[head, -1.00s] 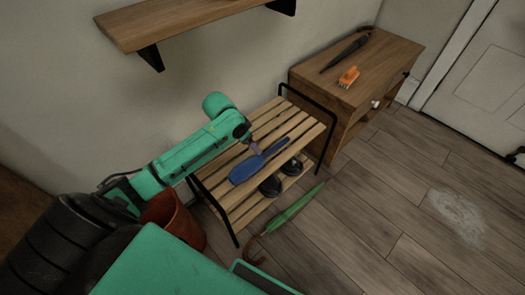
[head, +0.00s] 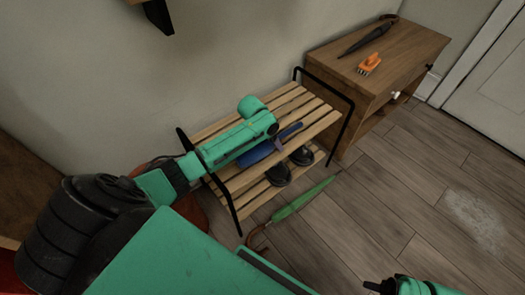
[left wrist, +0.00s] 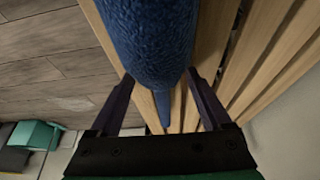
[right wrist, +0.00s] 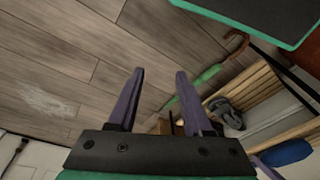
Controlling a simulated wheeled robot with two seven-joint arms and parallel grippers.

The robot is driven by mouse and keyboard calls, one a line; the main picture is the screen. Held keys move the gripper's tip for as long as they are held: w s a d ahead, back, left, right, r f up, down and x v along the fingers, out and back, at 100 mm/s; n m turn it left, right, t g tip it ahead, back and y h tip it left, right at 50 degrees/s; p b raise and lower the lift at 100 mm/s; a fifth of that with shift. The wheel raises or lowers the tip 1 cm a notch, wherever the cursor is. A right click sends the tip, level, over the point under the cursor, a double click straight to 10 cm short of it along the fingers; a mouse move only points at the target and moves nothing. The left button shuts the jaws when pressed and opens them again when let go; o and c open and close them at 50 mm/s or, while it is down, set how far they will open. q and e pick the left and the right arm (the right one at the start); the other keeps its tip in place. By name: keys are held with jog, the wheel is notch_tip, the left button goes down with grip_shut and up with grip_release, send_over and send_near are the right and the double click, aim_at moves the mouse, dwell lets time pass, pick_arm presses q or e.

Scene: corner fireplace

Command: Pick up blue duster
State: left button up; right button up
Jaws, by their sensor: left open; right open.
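The blue duster (head: 258,153) lies on the top slats of the wooden shoe rack (head: 318,113). My left arm partly hides it in the head view. In the left wrist view the duster's thick blue head (left wrist: 150,40) fills the top middle, and its thin handle shows lower down, between the fingers. My left gripper (left wrist: 160,80) is open, with one finger on each side of the duster in that picture; I cannot tell whether they touch it. My right gripper (right wrist: 160,72) is open and empty, away from the rack over the floor.
Dark shoes (head: 279,174) sit on the rack's lower shelf. The floor at right is clear apart from a pale patch (head: 475,220).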

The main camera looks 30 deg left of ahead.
pick_arm(q)
jog(key=shift+w+f, duration=0.1)
grip_shut()
pick_arm(e)
jog(key=shift+r, duration=0.25)
pick_arm(q)
jog(key=shift+r, duration=0.35)
notch_tip(320, 180, up, 8)
jog(key=p, duration=0.3)
jog(key=shift+r+p, duration=0.1)
jog(key=shift+p, duration=0.3)
notch_tip(320, 180, up, 11)
jog(key=p, duration=0.3)
pick_arm(e)
notch_tip(320, 180, down, 16)
jog(key=s+d, duration=0.2)
jog(key=shift+s+d+r+h, duration=0.25)
jog(key=shift+s+d+h, duration=0.15)
pick_arm(q)
jog(key=shift+r, duration=0.1)
